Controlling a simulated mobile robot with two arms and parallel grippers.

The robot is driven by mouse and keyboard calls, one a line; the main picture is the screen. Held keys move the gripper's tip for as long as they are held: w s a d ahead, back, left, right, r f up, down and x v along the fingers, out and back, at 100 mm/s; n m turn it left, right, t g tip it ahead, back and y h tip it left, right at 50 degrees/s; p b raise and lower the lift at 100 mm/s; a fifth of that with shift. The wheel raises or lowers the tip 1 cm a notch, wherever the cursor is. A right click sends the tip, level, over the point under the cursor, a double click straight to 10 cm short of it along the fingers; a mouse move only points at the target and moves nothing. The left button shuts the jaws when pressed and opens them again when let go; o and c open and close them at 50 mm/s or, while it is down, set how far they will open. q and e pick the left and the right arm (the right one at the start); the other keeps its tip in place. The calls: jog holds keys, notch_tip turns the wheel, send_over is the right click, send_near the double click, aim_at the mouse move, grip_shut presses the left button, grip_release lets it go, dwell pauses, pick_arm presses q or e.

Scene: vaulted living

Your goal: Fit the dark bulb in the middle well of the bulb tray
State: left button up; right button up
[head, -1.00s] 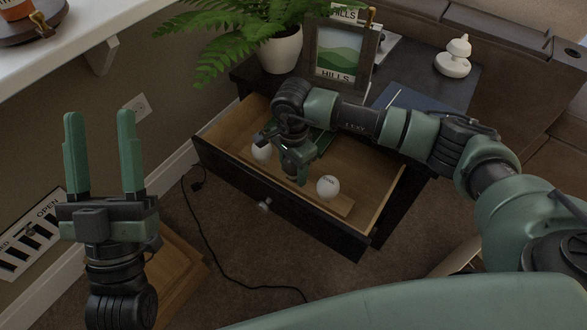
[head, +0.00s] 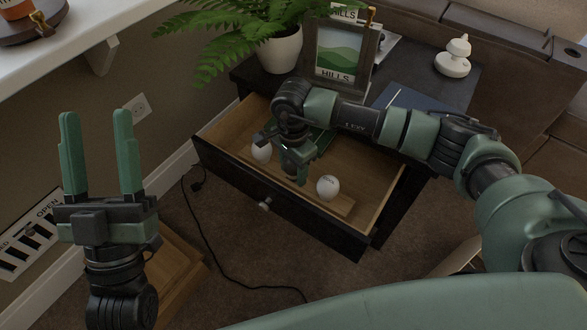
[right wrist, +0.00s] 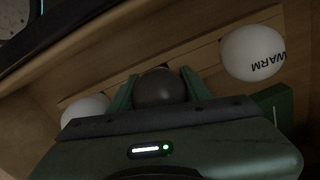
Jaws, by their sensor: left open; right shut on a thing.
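The dark bulb (right wrist: 158,86) is between the fingers of my right gripper (right wrist: 160,92), which is shut on it. In the head view my right gripper (head: 300,178) points down into the open drawer, and its own arm hides the dark bulb. The bulb tray (right wrist: 207,60) is a wooden strip in the drawer; its front end (head: 341,206) shows in the head view. A white bulb stands at each end, one (head: 262,153) left and one (head: 327,187) right of the gripper. The dark bulb is between them, over the tray's middle; I cannot see whether it is seated. My left gripper (head: 97,118) is open and empty.
The drawer's front panel (head: 285,205) and walls surround the tray closely. A green item (right wrist: 275,103) lies in the drawer beside it. A potted fern (head: 277,50), a picture frame (head: 345,52) and a white lidded object (head: 454,60) stand on the cabinet top.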

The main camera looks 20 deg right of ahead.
pick_arm(q)
jog(key=shift+s+r+t, duration=0.4)
jog(key=shift+s+r, duration=0.05)
jog(key=shift+s, duration=0.1)
pick_arm(e)
jog(key=shift+s+f, duration=0.2)
jog(key=shift+f, duration=0.15)
pick_arm(q)
jog(key=shift+s, duration=0.1)
